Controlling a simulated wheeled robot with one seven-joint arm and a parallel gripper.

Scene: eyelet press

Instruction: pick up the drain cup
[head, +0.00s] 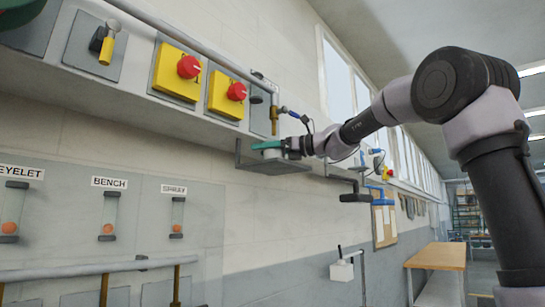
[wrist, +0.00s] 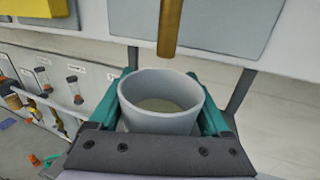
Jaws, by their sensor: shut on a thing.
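The drain cup (wrist: 160,122) is a light grey, open-topped round cup, seen from above in the wrist view. Its inside looks empty, with a dull olive-grey bottom. My gripper (wrist: 165,110) has green fingers on both sides of the cup and is shut on it. In the head view my gripper (head: 284,147) is at a small dark wall bracket shelf (head: 275,167), under a brass spout (head: 274,122). The cup is small there and partly hidden by the fingers. I cannot tell whether its base touches the shelf.
The brass spout (wrist: 170,28) hangs just beyond the cup in the wrist view. Yellow boxes with red knobs (head: 178,72) are on the wall panel to the left. Labelled sight tubes (head: 109,215) are below. A wooden bench (head: 437,257) stands at the right.

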